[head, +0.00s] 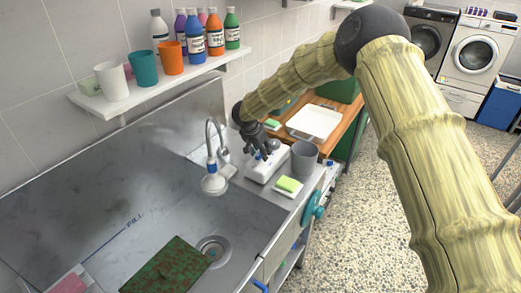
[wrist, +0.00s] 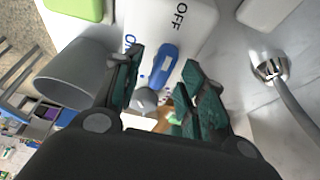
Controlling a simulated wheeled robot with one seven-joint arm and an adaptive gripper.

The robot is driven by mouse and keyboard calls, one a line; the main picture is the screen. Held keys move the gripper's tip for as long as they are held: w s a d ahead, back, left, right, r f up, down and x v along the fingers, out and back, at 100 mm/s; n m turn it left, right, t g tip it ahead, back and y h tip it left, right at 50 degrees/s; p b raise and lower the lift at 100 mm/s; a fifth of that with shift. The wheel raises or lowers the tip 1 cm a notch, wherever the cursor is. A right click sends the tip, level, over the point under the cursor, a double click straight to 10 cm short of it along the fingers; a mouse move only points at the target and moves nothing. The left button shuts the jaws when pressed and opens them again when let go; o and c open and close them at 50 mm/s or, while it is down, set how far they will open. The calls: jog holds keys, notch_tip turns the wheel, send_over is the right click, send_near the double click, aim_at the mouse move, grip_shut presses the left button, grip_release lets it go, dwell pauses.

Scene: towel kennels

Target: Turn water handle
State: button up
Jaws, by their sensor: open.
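A white box (wrist: 195,30) marked OFF and ON carries a blue handle (wrist: 165,62). The handle lies lengthwise between the two fingers of my gripper (wrist: 163,58) in the wrist view. The fingers are apart, one on each side of the handle, and I cannot tell whether either touches it. In the head view my gripper (head: 260,143) is just above the white box (head: 265,168) on the counter beside the sink, and it hides most of the handle. The faucet (head: 214,165) stands left of the box.
A grey cup (head: 304,160) and a green sponge (head: 289,184) on a white dish sit close to the box. A teal wheel (head: 314,207) is on the counter's front side. A shelf (head: 150,93) with cups and bottles hangs above the sink.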

jog(key=shift+w+f, duration=0.8)
jog(key=shift+w, duration=0.2)
jog(key=shift+s+r, duration=0.35)
jog(key=shift+s, duration=0.2)
jog(key=shift+s+r, duration=0.9)
jog(key=shift+s, duration=0.2)
jog(key=c, duration=0.7)
grip_shut()
jog(key=shift+w+d+f, duration=0.1)
jog(key=shift+w+f, duration=0.65)
jog(key=shift+f, duration=0.05)
